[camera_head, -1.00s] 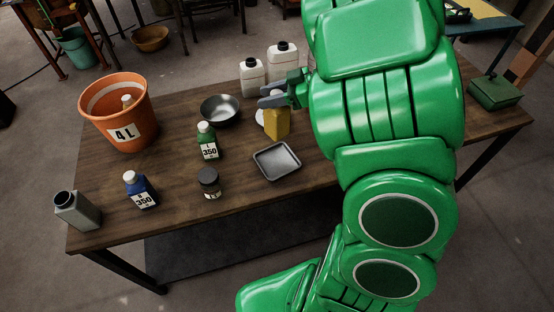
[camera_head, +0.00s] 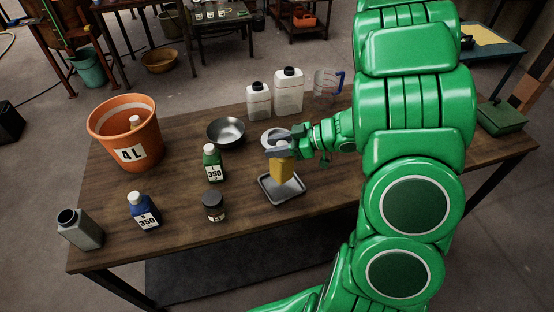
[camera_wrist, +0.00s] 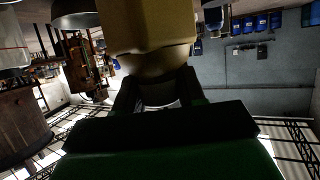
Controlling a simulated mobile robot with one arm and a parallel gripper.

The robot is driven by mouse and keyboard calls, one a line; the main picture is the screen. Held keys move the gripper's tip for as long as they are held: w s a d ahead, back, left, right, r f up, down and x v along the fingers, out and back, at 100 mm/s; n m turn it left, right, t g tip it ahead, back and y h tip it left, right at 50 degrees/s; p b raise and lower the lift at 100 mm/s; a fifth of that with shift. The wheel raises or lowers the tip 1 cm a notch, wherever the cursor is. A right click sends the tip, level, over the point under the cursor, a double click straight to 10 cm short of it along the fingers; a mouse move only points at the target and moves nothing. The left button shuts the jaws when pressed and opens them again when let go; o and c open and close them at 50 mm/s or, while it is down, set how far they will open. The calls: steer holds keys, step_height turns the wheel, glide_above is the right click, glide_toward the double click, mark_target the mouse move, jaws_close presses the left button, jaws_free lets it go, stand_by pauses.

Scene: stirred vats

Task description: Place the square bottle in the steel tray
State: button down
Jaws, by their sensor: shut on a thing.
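The square bottle (camera_head: 282,170) is yellow-brown and boxy. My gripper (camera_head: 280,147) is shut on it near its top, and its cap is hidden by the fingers. The bottle hangs roughly upright over the back part of the steel tray (camera_head: 288,198), a small shallow grey tray on the wooden table. I cannot tell whether the bottle's base touches the tray. In the wrist view the bottle (camera_wrist: 150,25) fills the top middle, its narrowed shoulder between the dark fingers (camera_wrist: 158,92).
On the wooden table (camera_head: 180,240), a green bottle (camera_head: 212,163) and a dark jar (camera_head: 214,207) stand left of the tray. A steel bowl (camera_head: 226,132) and a white dish (camera_head: 270,136) are behind it. White jugs (camera_head: 288,92) and a clear measuring jug (camera_head: 326,84) stand further back.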

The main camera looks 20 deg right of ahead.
steer(key=shift+f, duration=2.55)
steer(key=c, duration=0.7)
jaws_free()
steer(key=shift+s+d+r, duration=0.15)
steer(key=shift+d+r, duration=0.15)
steer(key=shift+d, duration=0.25)
steer(key=shift+v, duration=5.4)
steer(key=shift+r, duration=0.1)
